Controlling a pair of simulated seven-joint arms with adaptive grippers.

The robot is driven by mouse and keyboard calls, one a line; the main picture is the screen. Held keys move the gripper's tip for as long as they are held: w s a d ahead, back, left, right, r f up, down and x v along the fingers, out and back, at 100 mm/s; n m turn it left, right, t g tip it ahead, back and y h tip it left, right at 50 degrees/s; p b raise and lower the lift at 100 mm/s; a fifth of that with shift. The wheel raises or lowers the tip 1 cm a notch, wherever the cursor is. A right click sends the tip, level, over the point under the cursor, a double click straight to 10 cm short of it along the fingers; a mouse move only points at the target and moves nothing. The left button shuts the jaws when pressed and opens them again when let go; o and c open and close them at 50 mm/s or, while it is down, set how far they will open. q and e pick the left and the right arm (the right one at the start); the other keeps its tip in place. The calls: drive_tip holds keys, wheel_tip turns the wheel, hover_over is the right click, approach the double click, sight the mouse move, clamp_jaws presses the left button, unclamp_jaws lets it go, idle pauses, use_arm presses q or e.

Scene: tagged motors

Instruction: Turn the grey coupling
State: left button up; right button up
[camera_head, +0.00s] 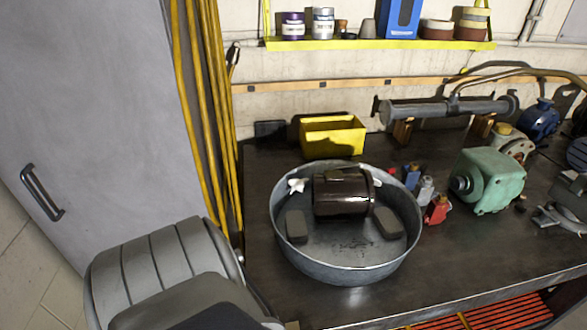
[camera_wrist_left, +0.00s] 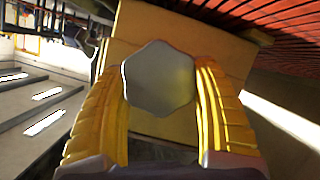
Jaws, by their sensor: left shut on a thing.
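The grey coupling (camera_wrist_left: 160,82) shows in the left wrist view as a flat six-sided grey face. My left gripper (camera_wrist_left: 158,70) has its two ribbed yellow fingers on either side of it, shut on it. A tan-yellow block or panel (camera_wrist_left: 200,40) is right behind the coupling; how the two join is hidden. In the head view I cannot see the coupling or my left gripper; only a grey part of my arm fills the lower left. My right gripper is in neither view.
On the dark bench (camera_head: 270,235) stands a round metal tub (camera_head: 345,270) holding a dark brown motor (camera_head: 342,193). A yellow bin (camera_head: 332,136) is behind it, and a green motor (camera_head: 490,180) to the right. Red slats (camera_wrist_left: 280,20) show at the wrist view's top right.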

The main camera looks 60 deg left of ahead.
use_arm(q)
drive_tip(key=shift+d, duration=0.15)
drive_tip(key=o, duration=1.2)
drive_tip(key=shift+o, duration=0.2)
drive_tip(key=shift+s, duration=0.1)
drive_tip(key=v, duration=1.2)
